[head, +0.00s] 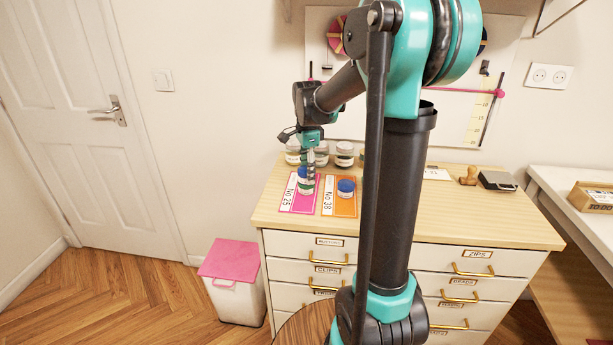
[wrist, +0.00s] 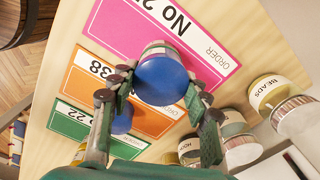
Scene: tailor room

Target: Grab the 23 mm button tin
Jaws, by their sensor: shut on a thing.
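A small tin with a blue lid (head: 305,187) is at the pink card by the front left of the dresser top. In the wrist view the blue-lidded tin (wrist: 162,82) sits between the fingertips over the pink card (wrist: 122,22). My gripper (head: 308,174) reaches down from above and is shut on this tin (wrist: 160,88). A second blue-lidded tin (head: 346,187) stands on the orange card (head: 341,209), partly behind a finger in the wrist view (wrist: 122,120). No 23 mm marking is readable on either tin.
Several jars (head: 322,155) stand behind the cards against the wall; one reads BEADS (wrist: 266,92). A green card (wrist: 70,120) lies beyond the orange one. A stamp (head: 468,176) and a dark box (head: 497,181) stand at the right. A pink-lidded bin (head: 240,258) is on the floor.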

